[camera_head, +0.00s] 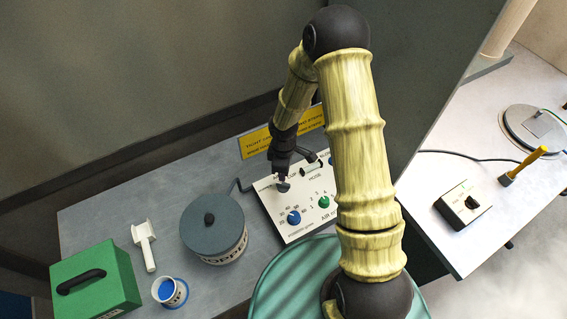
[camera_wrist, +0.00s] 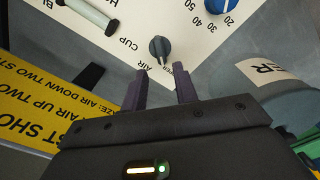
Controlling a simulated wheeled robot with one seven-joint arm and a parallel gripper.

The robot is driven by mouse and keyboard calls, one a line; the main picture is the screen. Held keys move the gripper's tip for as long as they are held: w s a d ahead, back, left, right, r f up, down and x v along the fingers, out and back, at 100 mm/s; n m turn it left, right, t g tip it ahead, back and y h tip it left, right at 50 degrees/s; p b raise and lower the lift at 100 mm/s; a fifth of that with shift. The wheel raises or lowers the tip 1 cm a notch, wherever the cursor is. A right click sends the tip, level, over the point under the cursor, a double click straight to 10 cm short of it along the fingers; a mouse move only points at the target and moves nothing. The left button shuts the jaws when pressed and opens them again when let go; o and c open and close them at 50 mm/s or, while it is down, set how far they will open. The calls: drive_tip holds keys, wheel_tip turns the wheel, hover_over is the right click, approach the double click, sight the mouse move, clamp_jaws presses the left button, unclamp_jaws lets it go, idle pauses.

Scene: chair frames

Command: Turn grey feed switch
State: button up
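A white control panel (camera_head: 268,203) stands on the grey bench. Its small dark grey rotary switch (camera_wrist: 160,47) shows clearly in the wrist view, with its pointer toward my gripper and printed labels around it. The grey switch also shows in the head view (camera_head: 284,188), partly hidden by my gripper. My gripper (camera_wrist: 161,73) is open and empty. Its two fingertips point at the switch, one to each side of its lower edge, with the knob just beyond them. I cannot tell whether they touch it.
A blue knob (camera_head: 293,217) and a green knob (camera_head: 324,202) sit on the same panel. A yellow sign (camera_head: 256,144) stands behind it. A lidded grey pot (camera_head: 212,230), a white scoop (camera_head: 144,246), a blue-filled cup (camera_head: 170,292) and a green box (camera_head: 96,284) are left.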

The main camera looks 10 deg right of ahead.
sight(283, 184)
wheel_tip(283, 184, down, 8)
drive_tip(key=b, duration=0.6)
drive_tip(key=shift+b, duration=0.35)
drive_tip(key=c, duration=0.6)
drive_tip(key=shift+r, duration=0.1)
